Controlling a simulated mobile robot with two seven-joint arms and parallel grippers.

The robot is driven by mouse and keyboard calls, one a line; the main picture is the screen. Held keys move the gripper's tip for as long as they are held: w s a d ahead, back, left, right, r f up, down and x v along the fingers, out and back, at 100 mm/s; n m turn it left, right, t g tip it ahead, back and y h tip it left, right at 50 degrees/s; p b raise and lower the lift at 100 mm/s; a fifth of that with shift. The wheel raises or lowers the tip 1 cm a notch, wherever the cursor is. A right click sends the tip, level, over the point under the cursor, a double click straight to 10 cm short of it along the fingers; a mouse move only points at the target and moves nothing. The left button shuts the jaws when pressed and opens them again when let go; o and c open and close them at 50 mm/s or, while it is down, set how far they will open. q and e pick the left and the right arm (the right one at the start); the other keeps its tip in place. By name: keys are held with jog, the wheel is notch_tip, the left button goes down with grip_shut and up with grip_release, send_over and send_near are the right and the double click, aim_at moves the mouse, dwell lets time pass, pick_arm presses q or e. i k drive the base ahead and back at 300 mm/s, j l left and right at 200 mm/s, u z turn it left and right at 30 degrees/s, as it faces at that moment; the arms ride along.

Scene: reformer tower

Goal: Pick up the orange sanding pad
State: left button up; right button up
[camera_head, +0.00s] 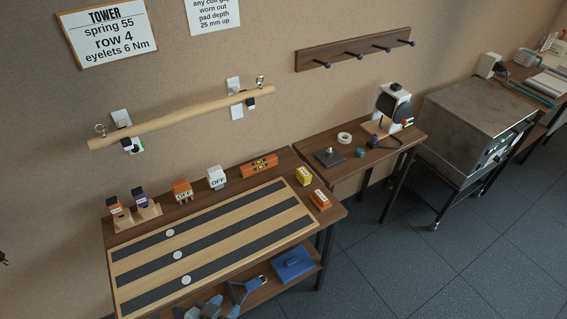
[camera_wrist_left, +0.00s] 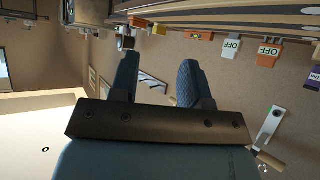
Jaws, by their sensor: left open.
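Several orange things stand on the workbench. A small orange block with a pale label (camera_head: 320,200) lies at its right front corner and looks most like the sanding pad. It also shows upside down at the top of the left wrist view (camera_wrist_left: 138,21). My left gripper (camera_head: 234,295) is low at the bottom of the head view, in front of the bench. Its two blue fingers (camera_wrist_left: 157,82) are apart with nothing between them. The orange block is well away from the fingers, up and to the right in the head view. My right gripper is not in view.
A yellow block (camera_head: 304,175) stands just behind the orange one. An orange level (camera_head: 259,166), a white OFF box (camera_head: 216,178) and an orange box (camera_head: 182,190) line the back. A striped board (camera_head: 215,247) covers the front. A blue case (camera_head: 292,263) lies on the lower shelf.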

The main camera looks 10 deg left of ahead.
aim_at(320, 200)
jog(key=i+l+u, duration=0.15)
jog(key=i+l, duration=0.35)
jog(key=i+l+u, duration=0.1)
jog(key=i+l, duration=0.35)
jog(key=l, duration=0.2)
